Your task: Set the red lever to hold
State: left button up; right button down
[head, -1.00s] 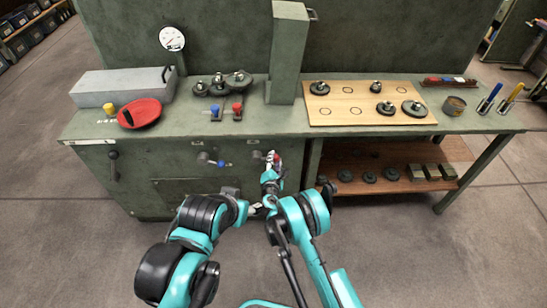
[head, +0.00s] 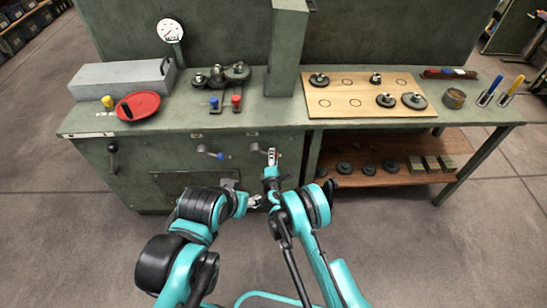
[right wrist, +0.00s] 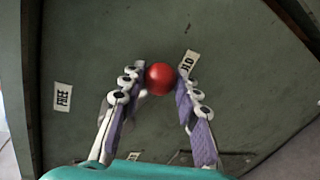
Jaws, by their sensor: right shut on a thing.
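The red lever's round red knob (right wrist: 161,78) sits between the fingertips of my right gripper (right wrist: 163,82) in the right wrist view. The gripper is shut on it. The knob is beside the HOLD label (right wrist: 188,63) and well away from the FREE label (right wrist: 62,96). In the head view my right gripper (head: 271,157) is at the cabinet front and mostly hides the lever. My left gripper (head: 254,201) is low in front of the cabinet, away from the lever; its jaws are too small to tell.
A blue-knobbed lever (head: 220,156) is just left on the same cabinet front (head: 135,175), with a black handle (head: 113,158) farther left. The bench top above holds a red dish (head: 138,105) and a wooden board (head: 345,105). A wooden shelf (head: 440,150) is at right.

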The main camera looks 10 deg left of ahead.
jog(key=c, duration=1.1)
grip_release()
